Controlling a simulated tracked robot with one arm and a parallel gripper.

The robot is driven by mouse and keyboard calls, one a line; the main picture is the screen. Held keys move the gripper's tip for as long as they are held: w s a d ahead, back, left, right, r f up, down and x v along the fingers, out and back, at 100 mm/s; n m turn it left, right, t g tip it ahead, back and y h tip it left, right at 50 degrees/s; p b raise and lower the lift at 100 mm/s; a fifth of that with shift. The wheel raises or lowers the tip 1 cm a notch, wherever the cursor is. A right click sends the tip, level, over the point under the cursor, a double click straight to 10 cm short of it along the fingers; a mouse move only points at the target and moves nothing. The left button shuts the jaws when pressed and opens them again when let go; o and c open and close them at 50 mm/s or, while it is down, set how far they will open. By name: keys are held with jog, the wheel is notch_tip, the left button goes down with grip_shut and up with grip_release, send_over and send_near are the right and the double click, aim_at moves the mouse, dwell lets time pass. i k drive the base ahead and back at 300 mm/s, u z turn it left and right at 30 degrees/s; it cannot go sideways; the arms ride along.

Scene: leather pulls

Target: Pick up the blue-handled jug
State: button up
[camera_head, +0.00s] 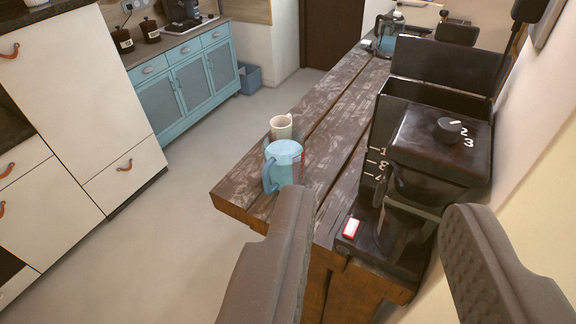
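A jug with a blue handle and blue lid (284,166) stands upright near the front left end of the wooden table (240,187). Its handle faces left toward the table edge. My gripper (378,222) is open and empty, with its two dark fingers in the foreground. The left finger is just below and right of the jug in the picture, apart from it. The right finger is near the right edge, in front of the black coffee machine. A second jug-like item with blue parts (387,35) stands at the far end of the table.
A white mug (281,127) stands close behind the jug. White cabinets (75,110) and a blue sideboard (188,85) stand at the left. The floor between is clear.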

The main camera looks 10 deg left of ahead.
aim_at(283, 149)
jog(key=z, duration=0.05)
jog(key=i, duration=1)
jog(key=u, duration=0.05)
